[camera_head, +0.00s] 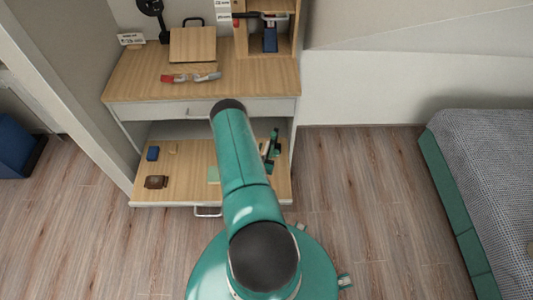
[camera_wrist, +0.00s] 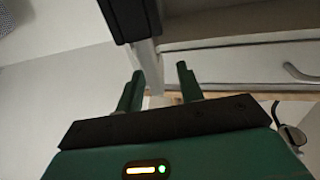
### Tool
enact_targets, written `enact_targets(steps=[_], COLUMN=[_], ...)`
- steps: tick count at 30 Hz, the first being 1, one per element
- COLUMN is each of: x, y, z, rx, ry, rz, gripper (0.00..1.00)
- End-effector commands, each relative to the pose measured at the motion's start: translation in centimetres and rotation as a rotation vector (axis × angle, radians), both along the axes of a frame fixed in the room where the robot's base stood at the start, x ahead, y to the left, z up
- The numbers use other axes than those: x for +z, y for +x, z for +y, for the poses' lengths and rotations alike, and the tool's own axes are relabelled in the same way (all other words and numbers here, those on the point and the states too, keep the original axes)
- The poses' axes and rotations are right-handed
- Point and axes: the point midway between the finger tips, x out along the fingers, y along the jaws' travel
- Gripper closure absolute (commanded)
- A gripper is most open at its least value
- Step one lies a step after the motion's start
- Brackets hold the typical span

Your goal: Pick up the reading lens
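I cannot make out the reading lens for certain in either view. In the wrist view, my gripper (camera_wrist: 160,82) has its two green fingers apart, with a clear gap between them and nothing visibly held. A pale strip shows beyond the gap. In the head view, my arm covers the middle of the desk and part of the pulled-out lower drawer (camera_head: 190,194), and my gripper cannot be clearly made out. A small dark-and-white item (camera_wrist: 292,136) with a thin curved part shows at the right of the wrist view, too unclear to name.
The drawer holds a blue box (camera_head: 152,153) and a brown item (camera_head: 156,182). The desk top (camera_head: 130,84) holds a red-and-grey item (camera_head: 190,77) and a wooden board (camera_head: 192,45). A bed (camera_head: 485,150) stands right; floor (camera_head: 360,190) between is clear.

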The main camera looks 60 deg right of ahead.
Motion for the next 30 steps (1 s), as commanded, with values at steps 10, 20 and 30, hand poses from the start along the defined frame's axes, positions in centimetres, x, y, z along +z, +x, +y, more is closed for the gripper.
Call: enact_targets(steps=[10,20,30], x=[-0.1,-0.1,0.0], y=[0.4,0.4,0.4], z=[-3.2,-3.1,-3.1], rx=[0.001,0.001,0.001], ry=[0.000,0.000,0.000], rz=[0.000,0.000,0.000], gripper=[0.63,1.00,1.00])
